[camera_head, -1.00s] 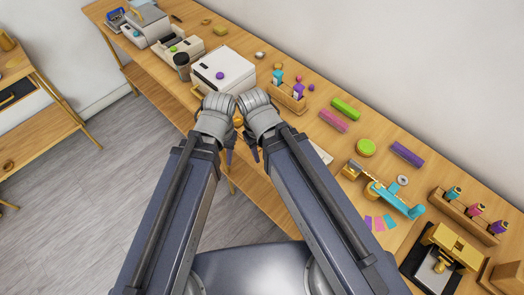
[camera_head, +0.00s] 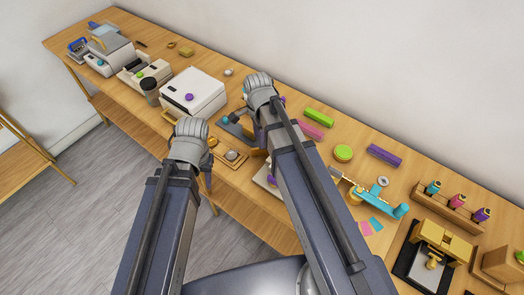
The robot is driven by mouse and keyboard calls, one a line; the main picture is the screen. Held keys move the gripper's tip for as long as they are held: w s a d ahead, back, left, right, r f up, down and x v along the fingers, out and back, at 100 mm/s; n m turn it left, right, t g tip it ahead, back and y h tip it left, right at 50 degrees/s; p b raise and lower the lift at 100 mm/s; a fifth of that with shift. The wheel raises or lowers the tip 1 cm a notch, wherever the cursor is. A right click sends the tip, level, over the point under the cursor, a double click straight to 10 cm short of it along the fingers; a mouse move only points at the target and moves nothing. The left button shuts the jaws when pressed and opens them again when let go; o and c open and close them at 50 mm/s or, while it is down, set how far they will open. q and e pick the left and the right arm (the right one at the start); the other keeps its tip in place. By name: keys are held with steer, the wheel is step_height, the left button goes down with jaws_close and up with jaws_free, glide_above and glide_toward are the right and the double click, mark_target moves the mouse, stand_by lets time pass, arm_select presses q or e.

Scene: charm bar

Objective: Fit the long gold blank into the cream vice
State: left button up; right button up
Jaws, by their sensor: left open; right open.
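I cannot pick out the long gold blank with certainty; part of the bench is hidden behind my arms. A cream device with a green knob (camera_head: 152,71) stands toward the far left of the bench. Another pale piece (camera_head: 262,181) is mostly covered by my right arm, and I cannot tell which of them is the vice. My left gripper (camera_head: 209,172) is open at the bench's front edge, beside a small wooden tray (camera_head: 232,164). My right gripper (camera_head: 257,133) is open over the middle of the bench, its fingers partly hidden by its own wrist.
A white box machine (camera_head: 200,92) with a purple knob stands behind my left gripper. Green (camera_head: 319,118) and purple (camera_head: 384,156) bars lie at the back. A teal tool (camera_head: 385,206), a bottle rack (camera_head: 447,208) and a gold press (camera_head: 440,243) stand to the right.

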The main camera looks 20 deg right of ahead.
mark_target(262, 151)
steer(key=w+d+m, duration=0.1)
steer(key=d+m, duration=0.1)
steer(key=m, duration=0.1)
steer(key=shift+w+f, duration=0.15)
steer(key=shift+w, duration=0.2)
steer(key=f+b, duration=0.8)
steer(key=shift+a, duration=0.2)
steer(key=shift+r, duration=0.1)
jaws_close()
stand_by(1.3)
